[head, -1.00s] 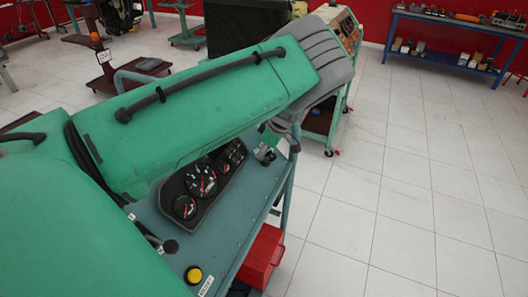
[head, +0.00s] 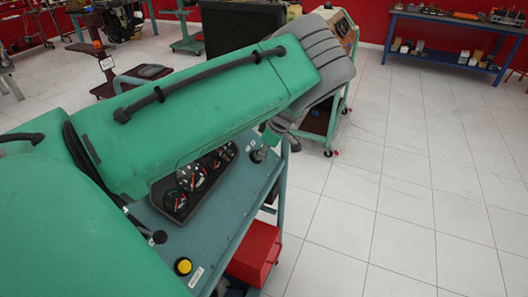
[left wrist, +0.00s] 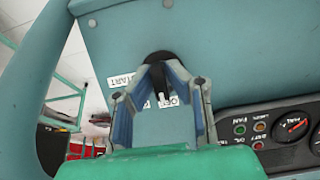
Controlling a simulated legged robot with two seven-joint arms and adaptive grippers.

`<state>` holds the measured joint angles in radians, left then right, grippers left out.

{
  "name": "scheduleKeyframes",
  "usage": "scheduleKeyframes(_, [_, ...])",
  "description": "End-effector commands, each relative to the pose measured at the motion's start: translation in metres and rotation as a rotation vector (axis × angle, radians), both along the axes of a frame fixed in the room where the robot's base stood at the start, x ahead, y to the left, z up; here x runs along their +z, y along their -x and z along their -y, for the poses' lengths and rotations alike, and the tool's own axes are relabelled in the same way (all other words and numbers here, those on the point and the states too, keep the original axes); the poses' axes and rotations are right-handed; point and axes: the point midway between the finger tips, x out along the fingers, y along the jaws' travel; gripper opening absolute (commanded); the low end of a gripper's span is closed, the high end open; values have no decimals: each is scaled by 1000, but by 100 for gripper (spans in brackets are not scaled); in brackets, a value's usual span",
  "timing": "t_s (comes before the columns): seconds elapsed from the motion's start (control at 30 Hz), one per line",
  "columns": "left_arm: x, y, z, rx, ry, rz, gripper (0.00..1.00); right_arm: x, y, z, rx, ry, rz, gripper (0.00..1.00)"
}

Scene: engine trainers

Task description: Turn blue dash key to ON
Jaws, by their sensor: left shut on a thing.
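My left gripper (left wrist: 160,72) is shut at the dash switch in the left wrist view, its blue-lined fingers on either side of it. A dark round part of the switch (left wrist: 159,57) shows just past the fingertips. The key itself is mostly hidden by the fingers, so its colour and exact angle cannot be told. A white START label (left wrist: 119,80) is left of the fingers; another label (left wrist: 168,100) is partly covered between them. In the head view the left gripper (head: 272,136) is at the far end of the teal dash panel (head: 215,222), largely behind my green arm.
A gauge cluster (head: 190,178) and a yellow button (head: 183,266) are on the panel. Indicator lamps (left wrist: 240,129) lie right of the gripper. A red box (head: 255,253) sits below the panel's right edge. Another trainer cart (head: 325,117) stands behind; the floor to the right is clear.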

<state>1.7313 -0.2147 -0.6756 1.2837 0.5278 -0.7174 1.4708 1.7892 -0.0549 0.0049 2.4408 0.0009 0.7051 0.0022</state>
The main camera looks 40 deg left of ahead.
Motion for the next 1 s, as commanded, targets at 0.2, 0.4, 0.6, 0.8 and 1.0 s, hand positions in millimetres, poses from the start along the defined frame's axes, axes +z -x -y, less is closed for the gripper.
scheduleKeyframes(0.2, [3, 0, -5, -7, -8, -3, 0, -1, 0, 0, 0, 0, 0, 40])
scheduleKeyframes(0.4, [3, 0, -5, -57, 4, -45, 0, -10, 0, 0, 0, 0, 0, 40])
scheduleKeyframes(0.6, [4, -1, -6, -160, 30, -130, 0, -24, 0, 0, -1, 0, 0, 40])
scheduleKeyframes(0.8, [4, -3, -6, -289, 64, -238, 0, -38, 0, 0, -1, 0, 0, 40])
scheduleKeyframes(1.0, [5, -5, -5, -409, 96, -337, 0, -49, 0, 0, -1, 0, 0, 40])
